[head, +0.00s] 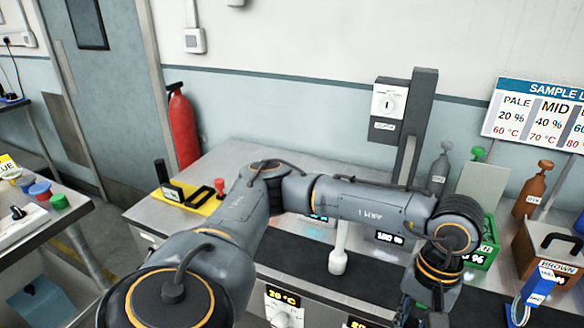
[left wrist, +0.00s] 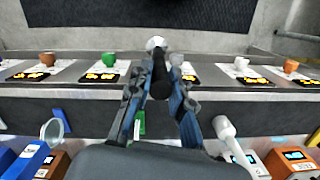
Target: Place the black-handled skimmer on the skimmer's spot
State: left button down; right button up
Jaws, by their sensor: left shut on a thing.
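In the left wrist view my left gripper (left wrist: 158,98) is shut on the black handle of the skimmer (left wrist: 159,78). The handle points away from the camera between the two blue-edged fingers. A pale round shape shows at its far end, and I cannot tell whether it is part of the skimmer. In the head view my left arm reaches across the bench, and its wrist bends down at the lower right. The fingers and the skimmer are not clear there. I cannot make out the skimmer's spot in either view. My right gripper is not in view.
A yellow tray (head: 205,207) with black items lies at the bench's back left. A white-handled tool (head: 338,258) stands mid-bench. Grey (head: 440,172) and brown (head: 530,197) bottles and a green box (head: 483,252) stand at right. A red extinguisher (head: 183,130) stands behind.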

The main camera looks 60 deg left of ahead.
aim_at(265, 246)
jog(key=k+j, duration=0.2)
jog(key=j, duration=0.15)
jog(key=k+j, duration=0.45)
jog(key=j, duration=0.2)
